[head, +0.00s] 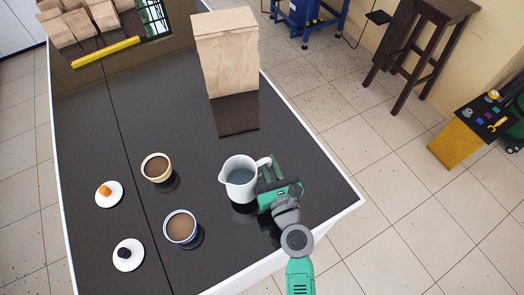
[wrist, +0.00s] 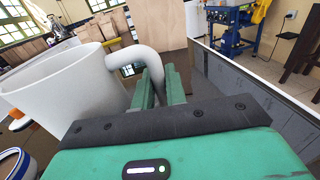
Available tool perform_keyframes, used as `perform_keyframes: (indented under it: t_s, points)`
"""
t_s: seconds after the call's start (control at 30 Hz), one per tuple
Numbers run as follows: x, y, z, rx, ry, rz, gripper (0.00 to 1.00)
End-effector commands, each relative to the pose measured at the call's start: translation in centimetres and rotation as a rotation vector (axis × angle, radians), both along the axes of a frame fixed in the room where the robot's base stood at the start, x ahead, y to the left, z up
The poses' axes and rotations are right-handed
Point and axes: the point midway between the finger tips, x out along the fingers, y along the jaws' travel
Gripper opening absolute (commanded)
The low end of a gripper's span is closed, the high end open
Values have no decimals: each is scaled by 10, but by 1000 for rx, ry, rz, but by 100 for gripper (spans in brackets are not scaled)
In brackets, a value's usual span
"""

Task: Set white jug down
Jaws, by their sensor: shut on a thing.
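The white jug (head: 239,187) is upright near the front right of the dark, glossy table and has dark liquid inside. Its handle points right, towards my gripper (head: 271,177). In the wrist view the jug (wrist: 60,85) fills the left side, and my green gripper fingers (wrist: 160,88) are closed on its handle (wrist: 143,58). A reflection shows below the jug; I cannot tell whether its base touches the table.
Two bowls of brown liquid, one yellow-rimmed (head: 156,167) and one blue-rimmed (head: 181,227), stand left of the jug. White saucers hold an orange item (head: 104,190) and a black item (head: 124,252). A paper bag (head: 228,60) stands behind. The right table edge is close.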

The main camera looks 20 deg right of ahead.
Motion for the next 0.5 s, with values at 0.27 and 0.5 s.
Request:
perform_keyframes:
  t_s: [0.27, 0.5]
  points:
    - [70, -27, -9, 1, -2, -1, 0]
    - [82, -32, -9, 2, 0, -1, 0]
